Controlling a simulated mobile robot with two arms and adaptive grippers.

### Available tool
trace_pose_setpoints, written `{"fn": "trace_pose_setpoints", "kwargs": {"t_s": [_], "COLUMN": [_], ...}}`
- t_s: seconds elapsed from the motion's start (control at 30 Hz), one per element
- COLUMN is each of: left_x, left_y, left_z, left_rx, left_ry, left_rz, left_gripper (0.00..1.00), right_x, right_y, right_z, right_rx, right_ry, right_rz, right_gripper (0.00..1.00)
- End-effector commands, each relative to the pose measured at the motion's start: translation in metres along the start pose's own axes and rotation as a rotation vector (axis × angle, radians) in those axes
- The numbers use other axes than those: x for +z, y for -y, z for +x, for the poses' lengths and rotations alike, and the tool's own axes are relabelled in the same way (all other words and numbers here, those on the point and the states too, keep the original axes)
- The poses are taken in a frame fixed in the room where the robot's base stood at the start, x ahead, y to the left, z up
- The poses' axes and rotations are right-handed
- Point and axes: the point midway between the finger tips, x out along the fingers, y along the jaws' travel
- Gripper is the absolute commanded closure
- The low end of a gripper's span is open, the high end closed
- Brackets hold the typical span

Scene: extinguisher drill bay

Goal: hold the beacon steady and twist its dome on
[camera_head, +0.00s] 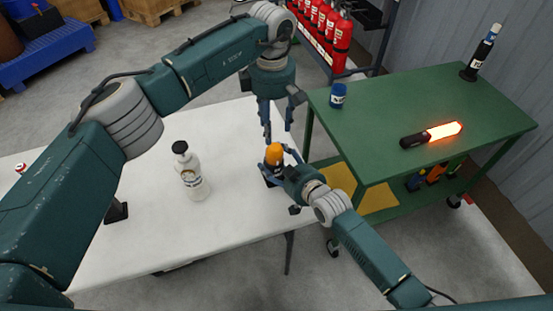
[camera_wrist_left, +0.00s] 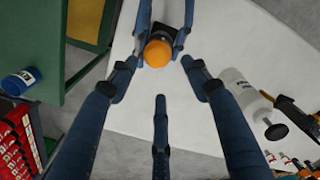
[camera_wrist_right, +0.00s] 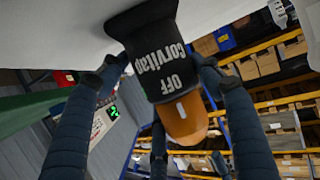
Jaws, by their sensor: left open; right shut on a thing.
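The beacon has a black base (camera_wrist_right: 160,65) with white lettering and an orange dome (camera_head: 274,154) on top. It is upright on the white table near its right edge. My right gripper (camera_head: 274,172) is shut on the black base, with fingers on both sides of it in the right wrist view. The dome meets the base there; I cannot tell how tightly it is seated. My left gripper (camera_head: 277,135) is open above the dome, fingers pointing down. In the left wrist view the dome (camera_wrist_left: 157,53) lies beyond the spread fingers, apart from them.
A white bottle with a black cap (camera_head: 191,172) stands on the white table (camera_head: 150,235), left of the beacon. A green cart (camera_head: 400,105) at right carries a blue can (camera_head: 338,95), a glowing baton (camera_head: 440,132) and a dark bottle (camera_head: 480,55). Red extinguishers (camera_head: 341,45) stand behind.

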Motion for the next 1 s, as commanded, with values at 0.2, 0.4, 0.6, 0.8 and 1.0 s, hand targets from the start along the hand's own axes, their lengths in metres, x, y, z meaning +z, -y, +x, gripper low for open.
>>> {"fn": "trace_pose_setpoints", "kwargs": {"t_s": [0.2,0.4,0.6,0.8,1.0], "left_x": [-0.005,-0.011,-0.014,-0.015,-0.014], "left_y": [0.005,0.016,0.031,0.043,0.045], "left_z": [0.006,0.007,0.000,-0.008,-0.005], "left_rx": [0.052,0.145,0.220,0.252,0.258], "left_ry": [0.024,0.098,0.207,0.294,0.323], "left_rz": [-0.187,-0.531,-0.855,-1.056,-1.122], "left_gripper": [0.41,0.41,0.41,0.41,0.41], "right_x": [0.001,0.002,0.002,0.002,0.002], "right_y": [0.000,0.000,0.000,0.001,0.001], "right_z": [0.000,0.000,0.000,0.000,0.000], "right_rx": [0.000,0.000,-0.001,-0.001,-0.001], "right_ry": [0.002,0.003,0.003,0.003,0.004], "right_rz": [0.001,0.001,0.002,0.002,0.002], "right_gripper": [0.77,0.77,0.77,0.77,0.77]}}
